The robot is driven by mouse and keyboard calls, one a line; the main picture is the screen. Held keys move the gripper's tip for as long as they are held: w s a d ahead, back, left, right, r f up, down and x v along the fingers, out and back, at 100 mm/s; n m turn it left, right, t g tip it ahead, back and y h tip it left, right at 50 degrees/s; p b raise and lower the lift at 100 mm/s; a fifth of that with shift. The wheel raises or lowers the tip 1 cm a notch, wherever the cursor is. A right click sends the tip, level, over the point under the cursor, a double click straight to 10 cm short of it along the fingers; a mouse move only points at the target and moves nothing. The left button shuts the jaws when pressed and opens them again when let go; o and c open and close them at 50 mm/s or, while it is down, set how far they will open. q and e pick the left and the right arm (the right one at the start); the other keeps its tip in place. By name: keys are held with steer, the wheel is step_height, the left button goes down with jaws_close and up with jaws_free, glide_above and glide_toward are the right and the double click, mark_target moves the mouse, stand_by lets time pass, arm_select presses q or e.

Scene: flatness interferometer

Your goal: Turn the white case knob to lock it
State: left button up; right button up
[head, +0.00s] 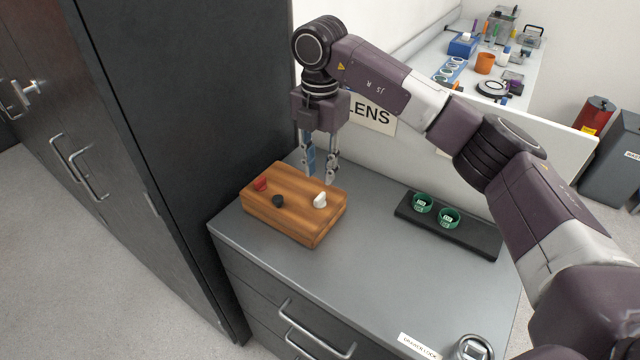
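A wooden case (292,217) sits on the grey cabinet top near its left edge. On its top are a white knob (320,200) at the right, a black knob (278,201) in the middle and a red knob (260,184) at the left. My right gripper (321,180) points down above the rear right part of the case, just behind the white knob and apart from it. Its two fingers are spread with a gap between them, and I see nothing held. My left gripper is not in view.
A black tray (478,239) with two green rings stands right of the case. A round device (474,348) and a label (419,346) are at the front edge. A tall dark cabinet (190,120) stands close on the left. A low white partition (470,165) runs behind.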

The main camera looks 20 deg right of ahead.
steer(key=shift+r, duration=2.4)
